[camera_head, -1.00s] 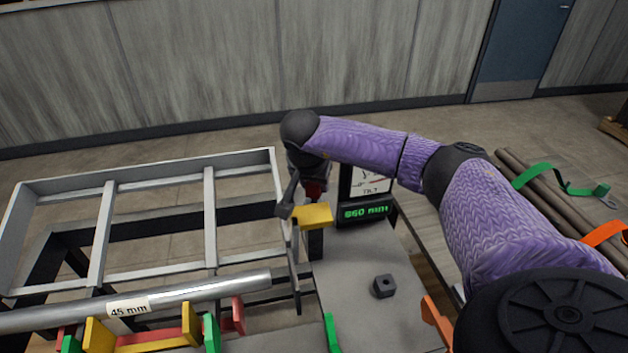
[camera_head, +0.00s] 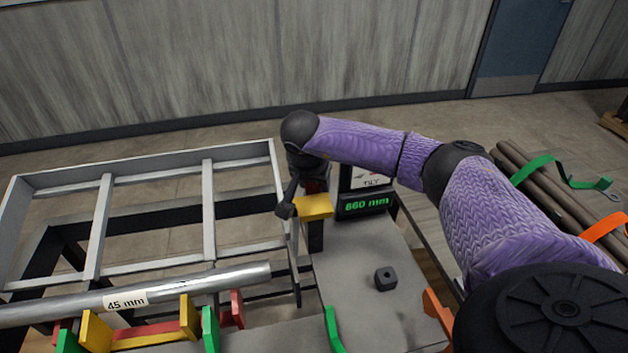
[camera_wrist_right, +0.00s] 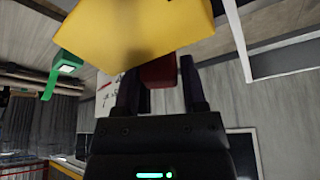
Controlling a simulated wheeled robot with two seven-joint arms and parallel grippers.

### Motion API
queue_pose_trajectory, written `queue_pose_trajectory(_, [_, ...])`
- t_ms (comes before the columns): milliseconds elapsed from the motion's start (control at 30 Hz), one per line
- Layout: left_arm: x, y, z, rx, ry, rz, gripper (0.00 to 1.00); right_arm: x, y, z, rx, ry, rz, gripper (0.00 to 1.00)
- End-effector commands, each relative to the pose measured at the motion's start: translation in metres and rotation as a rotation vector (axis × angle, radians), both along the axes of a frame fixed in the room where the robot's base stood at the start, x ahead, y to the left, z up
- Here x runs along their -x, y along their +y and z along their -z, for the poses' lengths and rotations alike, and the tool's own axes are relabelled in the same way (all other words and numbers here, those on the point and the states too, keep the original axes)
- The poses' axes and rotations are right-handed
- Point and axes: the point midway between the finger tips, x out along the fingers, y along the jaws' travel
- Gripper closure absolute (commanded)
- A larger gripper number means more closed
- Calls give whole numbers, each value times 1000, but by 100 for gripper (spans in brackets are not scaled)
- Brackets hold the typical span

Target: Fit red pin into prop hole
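My right gripper (camera_head: 314,180) is at the back of the bench, just above a yellow block (camera_head: 314,207) on a dark post (camera_head: 315,237), which I take to be the prop. In the right wrist view, a red piece (camera_wrist_right: 157,72), seemingly the red pin, sits between the two dark fingers of the gripper (camera_wrist_right: 160,85), which look closed on it. The yellow block (camera_wrist_right: 135,28) is large in front and covers the red piece's far end. I cannot see a hole or tell whether the pin touches the block. My left gripper is not in view.
A dark lever (camera_head: 286,208) stands just left of the block. A display (camera_head: 365,205) reading 860 mm is behind it at right. A silver tube (camera_head: 200,285) rests at left in coloured holders.

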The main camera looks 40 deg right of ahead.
Motion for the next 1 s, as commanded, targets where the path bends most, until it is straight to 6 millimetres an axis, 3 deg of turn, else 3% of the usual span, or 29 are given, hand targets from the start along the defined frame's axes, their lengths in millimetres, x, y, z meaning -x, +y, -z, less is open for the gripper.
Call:
queue_pose_trajectory(33, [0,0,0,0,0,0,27,0,0,0,0,0,0,34])
queue_pose_trajectory(133, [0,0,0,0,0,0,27,0,0,0,0,0,0,16])
queue_pose_trajectory(367, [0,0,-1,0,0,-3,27,0,0,-1,0,0,0,16])
queue_pose_trajectory(467, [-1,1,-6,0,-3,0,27,2,5,-16,0,-3,-2,16])
queue_pose_trajectory(700, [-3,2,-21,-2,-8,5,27,14,25,-73,0,-4,-2,16])
queue_pose_trajectory(833, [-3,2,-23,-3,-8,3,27,18,31,-89,0,-1,0,16])
queue_pose_trajectory(1000, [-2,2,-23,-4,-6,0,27,20,33,-92,0,0,0,16])
